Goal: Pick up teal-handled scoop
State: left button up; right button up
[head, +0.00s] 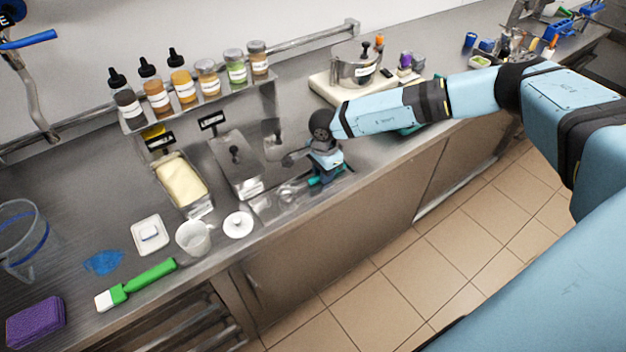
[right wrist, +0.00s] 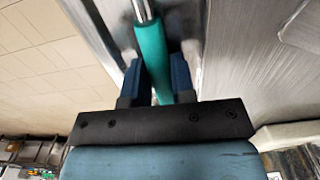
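The teal-handled scoop lies at the front edge of the steel counter, its teal handle (head: 315,181) partly hidden under my right gripper (head: 325,176). Its clear or metal bowl seems to lie to the left, over a steel insert. In the right wrist view the teal handle (right wrist: 152,58) runs between the two dark blue fingers (right wrist: 156,82), with a shiny metal shaft beyond it. The fingers sit close against both sides of the handle and look shut on it. My left gripper is not in view.
Lidded steel pan (head: 236,165) and a pan of yellow cream (head: 181,180) are left of the gripper. A white cup (head: 193,238), white lid (head: 238,225) and green-handled brush (head: 140,283) lie further left. A bottle shelf (head: 200,105) stands behind. Tiled floor is open in front.

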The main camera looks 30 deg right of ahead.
grip_shut()
jog(key=shift+r, duration=0.15)
